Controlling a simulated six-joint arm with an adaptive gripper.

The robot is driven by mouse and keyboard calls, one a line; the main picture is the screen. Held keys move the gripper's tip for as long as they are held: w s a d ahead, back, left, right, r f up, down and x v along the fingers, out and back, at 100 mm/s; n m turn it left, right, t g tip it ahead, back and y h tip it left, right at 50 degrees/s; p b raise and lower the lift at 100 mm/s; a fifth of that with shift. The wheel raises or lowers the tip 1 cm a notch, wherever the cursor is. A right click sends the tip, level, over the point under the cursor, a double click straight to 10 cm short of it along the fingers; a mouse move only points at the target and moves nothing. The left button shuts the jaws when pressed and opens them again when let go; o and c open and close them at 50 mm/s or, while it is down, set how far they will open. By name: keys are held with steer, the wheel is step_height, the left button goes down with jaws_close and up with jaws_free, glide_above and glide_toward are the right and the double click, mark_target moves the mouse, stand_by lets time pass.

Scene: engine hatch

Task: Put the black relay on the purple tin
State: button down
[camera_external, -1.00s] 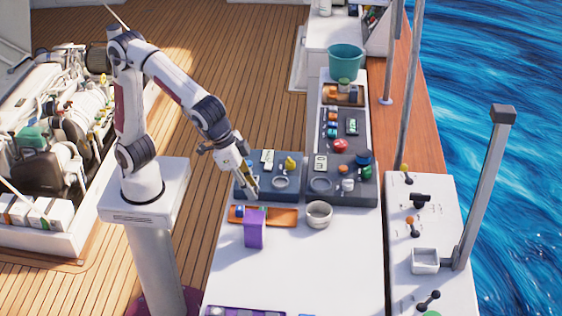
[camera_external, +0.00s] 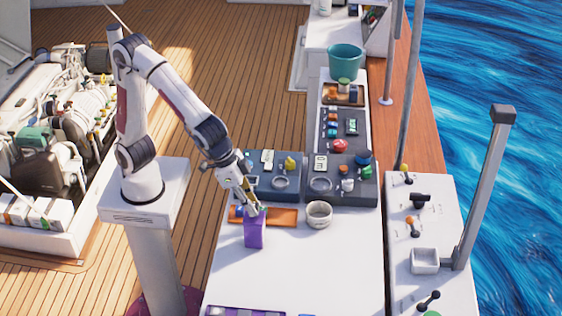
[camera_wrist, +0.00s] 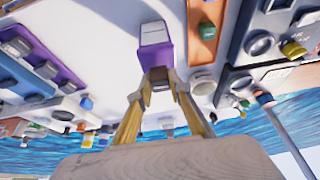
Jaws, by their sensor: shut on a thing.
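The purple tin (camera_external: 255,232) stands upright on the white counter, in front of the orange tray. It also shows in the wrist view (camera_wrist: 165,55), just beyond my fingertips. My gripper (camera_external: 251,206) points down right at the top of the tin. In the wrist view my gripper (camera_wrist: 161,80) has its yellow fingers close together around a small dark thing, which appears to be the black relay (camera_wrist: 158,74). The relay is mostly hidden by the fingers. I cannot tell whether it touches the tin.
The orange tray (camera_external: 284,217) lies behind the tin, with a small blue item on its left part. A round pale bowl (camera_external: 319,214) stands to the right. Dark panels with several small parts (camera_external: 275,190) lie behind. The counter in front and right (camera_external: 330,265) is clear.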

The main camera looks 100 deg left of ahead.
steer(key=shift+f, duration=0.6)
steer(key=shift+f, duration=0.15)
steer(key=c, duration=1.8)
jaws_free()
steer(key=shift+c, duration=0.2)
steer(key=v, duration=1.2)
